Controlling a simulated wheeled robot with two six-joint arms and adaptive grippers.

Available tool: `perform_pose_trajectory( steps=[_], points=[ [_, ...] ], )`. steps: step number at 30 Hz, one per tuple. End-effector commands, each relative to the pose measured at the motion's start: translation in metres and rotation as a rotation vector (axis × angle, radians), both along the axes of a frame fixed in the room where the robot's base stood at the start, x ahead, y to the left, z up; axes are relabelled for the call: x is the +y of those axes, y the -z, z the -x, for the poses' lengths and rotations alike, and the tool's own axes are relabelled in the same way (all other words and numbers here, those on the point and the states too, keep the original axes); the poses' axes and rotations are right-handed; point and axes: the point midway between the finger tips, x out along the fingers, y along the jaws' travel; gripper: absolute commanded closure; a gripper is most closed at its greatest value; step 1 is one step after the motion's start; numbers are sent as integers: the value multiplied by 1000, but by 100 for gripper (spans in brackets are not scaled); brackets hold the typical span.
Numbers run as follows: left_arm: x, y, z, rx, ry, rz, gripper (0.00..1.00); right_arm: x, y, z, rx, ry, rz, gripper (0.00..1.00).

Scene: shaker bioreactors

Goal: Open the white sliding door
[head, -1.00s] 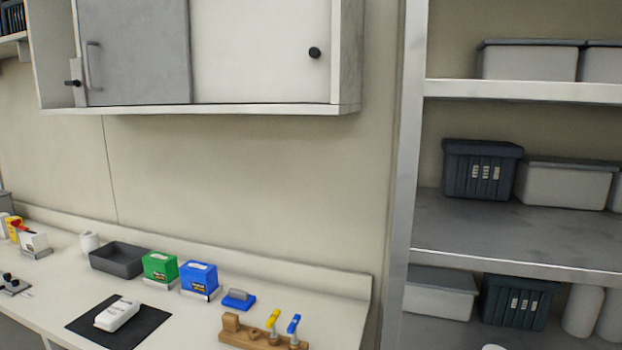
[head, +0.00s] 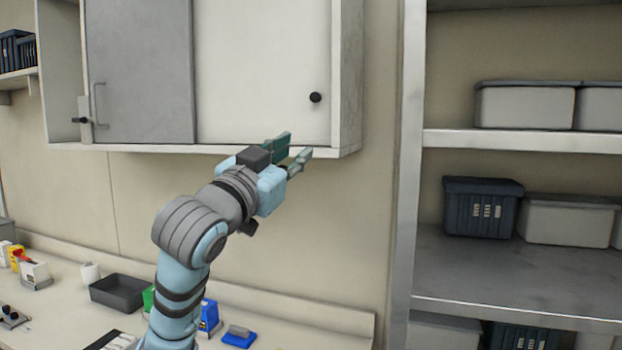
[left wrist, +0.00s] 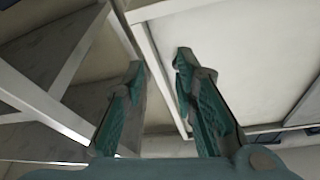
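The white sliding door (head: 262,70) forms the right half of the wall cabinet in the head view, with a round black knob (head: 315,97) near its right edge. The grey door (head: 140,70) with a bar handle covers the left part. My left gripper (head: 298,152) is open and empty, at the cabinet's lower edge, below and a little left of the knob and apart from it. In the left wrist view its two fingers (left wrist: 157,72) are spread with nothing between them. The knob cannot be made out there. My right gripper is not in view.
The cabinet's bottom ledge (head: 225,150) runs close by my left gripper. A metal shelf post (head: 405,190) stands to the right, with bins on the shelves. The counter below holds a grey tray (head: 118,291), boxes and a blue tool (head: 238,337). Bare wall lies between.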

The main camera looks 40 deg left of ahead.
Motion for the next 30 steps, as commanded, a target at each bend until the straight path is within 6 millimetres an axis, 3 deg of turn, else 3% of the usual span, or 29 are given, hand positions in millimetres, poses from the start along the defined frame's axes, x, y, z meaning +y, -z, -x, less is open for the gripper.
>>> perform_pose_trajectory(
  steps=[1, 5, 8, 18, 24, 30],
  points=[
    [5, -22, 14, -47, -8, -2, 74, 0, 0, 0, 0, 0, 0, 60],
    [10, -45, 19, -87, -11, 1, 74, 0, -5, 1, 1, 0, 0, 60],
    [14, -53, 2, -86, -9, 1, 74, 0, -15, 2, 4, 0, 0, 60],
    [34, -89, -83, -84, -11, 0, 74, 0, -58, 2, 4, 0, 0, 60],
    [38, -94, -103, -86, -13, -2, 74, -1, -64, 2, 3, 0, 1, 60],
    [39, -93, -106, -87, -13, -4, 74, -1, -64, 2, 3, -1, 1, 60]
  ],
)
